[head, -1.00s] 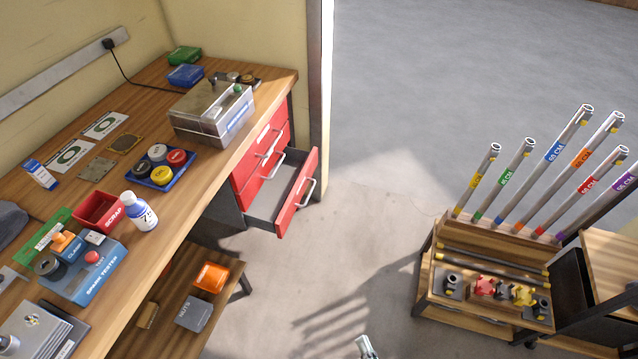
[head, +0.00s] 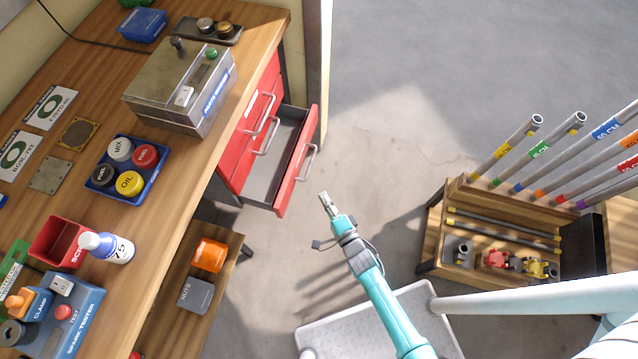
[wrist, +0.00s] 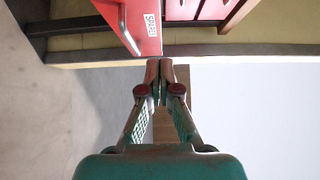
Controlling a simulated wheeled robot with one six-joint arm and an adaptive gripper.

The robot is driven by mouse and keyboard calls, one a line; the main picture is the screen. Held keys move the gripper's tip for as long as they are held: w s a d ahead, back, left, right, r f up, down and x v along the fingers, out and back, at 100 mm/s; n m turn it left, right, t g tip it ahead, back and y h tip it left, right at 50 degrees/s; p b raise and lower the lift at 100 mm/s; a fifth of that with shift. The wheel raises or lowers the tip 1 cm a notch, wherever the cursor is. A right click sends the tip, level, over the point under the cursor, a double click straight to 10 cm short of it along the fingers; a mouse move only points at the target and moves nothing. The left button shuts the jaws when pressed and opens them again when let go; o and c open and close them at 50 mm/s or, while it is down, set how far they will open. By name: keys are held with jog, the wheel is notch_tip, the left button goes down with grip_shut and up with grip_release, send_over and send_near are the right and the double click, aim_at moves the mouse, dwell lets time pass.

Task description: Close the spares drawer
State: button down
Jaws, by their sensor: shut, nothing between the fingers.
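The spares drawer (head: 297,172) is red-fronted with a grey handle and stands pulled out of the cabinet under the bench. Its grey inside shows and looks empty. In the wrist view the red front of the spares drawer (wrist: 128,22), with a white label, is near the top, and its handle runs down beside the label. My gripper (head: 325,198) is shut and empty, to the lower right of the drawer front in the head view. In the wrist view my gripper's fingertips (wrist: 159,85) meet just below the front's corner; no contact shows.
Other red drawers (head: 262,115) in the cabinet look shut. The bench (head: 185,185) carries a metal tester box (head: 165,100) and a blue tray of round pots. A rack of tubes (head: 470,215) stands at right. Bare floor (head: 380,170) lies between.

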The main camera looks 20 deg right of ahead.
send_near(295, 166)
jog(key=w+d, duration=0.2)
jog(key=w, duration=0.2)
jog(key=shift+w+a, duration=0.8)
jog(key=shift+a, duration=0.15)
jog(key=shift+w+a+f, duration=0.1)
jog(key=shift+w+a, duration=0.2)
jog(key=shift+a, duration=0.2)
jog(key=shift+a, duration=0.1)
